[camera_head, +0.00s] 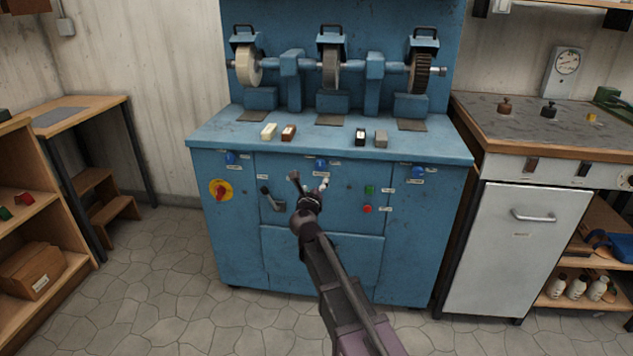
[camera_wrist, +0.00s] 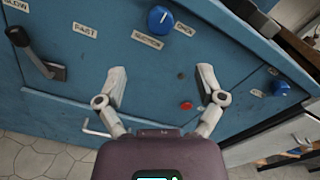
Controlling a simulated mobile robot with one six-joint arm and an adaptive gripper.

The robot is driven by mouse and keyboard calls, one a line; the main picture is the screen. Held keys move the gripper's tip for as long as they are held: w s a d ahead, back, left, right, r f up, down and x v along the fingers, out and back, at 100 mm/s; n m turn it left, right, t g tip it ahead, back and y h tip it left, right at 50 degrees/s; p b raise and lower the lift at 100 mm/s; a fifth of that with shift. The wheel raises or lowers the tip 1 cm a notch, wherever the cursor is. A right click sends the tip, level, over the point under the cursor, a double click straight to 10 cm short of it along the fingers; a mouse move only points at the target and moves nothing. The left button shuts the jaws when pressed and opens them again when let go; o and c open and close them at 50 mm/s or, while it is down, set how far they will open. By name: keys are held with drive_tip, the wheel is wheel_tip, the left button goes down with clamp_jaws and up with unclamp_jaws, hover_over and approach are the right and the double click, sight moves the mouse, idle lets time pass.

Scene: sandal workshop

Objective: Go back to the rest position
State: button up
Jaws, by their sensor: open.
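My gripper (camera_head: 309,184) is in front of the blue grinding machine (camera_head: 320,262), near the middle of its front panel. In the wrist view my gripper (camera_wrist: 161,88) has its two fingers spread apart with nothing between them. The wrist view shows the panel with a blue knob (camera_wrist: 160,20) above the fingers, a red button (camera_wrist: 185,105) between them and a black lever (camera_wrist: 38,55) at the left. I cannot tell from these views how far the fingertips are from the panel.
A wooden shelf (camera_head: 38,308) stands at left, a workbench with a white cabinet door (camera_head: 527,250) at right. Tiled floor (camera_head: 170,270) is free at left.

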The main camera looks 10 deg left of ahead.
drive_tip(key=shift+s, duration=0.1)
idle(0.4)
drive_tip(key=s+d+f+n+g+y, duration=0.3)
drive_tip(key=s+d+f+n+g, duration=0.3)
drive_tip(key=n, duration=0.7)
drive_tip(key=s+d+f+n+g+y, duration=0.45)
drive_tip(key=s+f+n, duration=0.3)
drive_tip(key=n, duration=0.55)
drive_tip(key=s+d+f+n+g+h, duration=0.2)
drive_tip(key=s+d+f+g+h, duration=0.15)
drive_tip(key=s+d, duration=0.45)
drive_tip(key=s+d+f+n+g+h, duration=0.2)
drive_tip(key=s+d+g+h, duration=0.15)
drive_tip(key=s+d, duration=0.5)
wheel_tip(320, 180, up, 32)
drive_tip(key=p, duration=3.2)
drive_tip(key=shift+w+d+r, duration=0.2)
drive_tip(key=shift+d, duration=0.2)
drive_tip(key=shift+g, duration=0.25)
drive_tip(key=shift+c, duration=0.2)
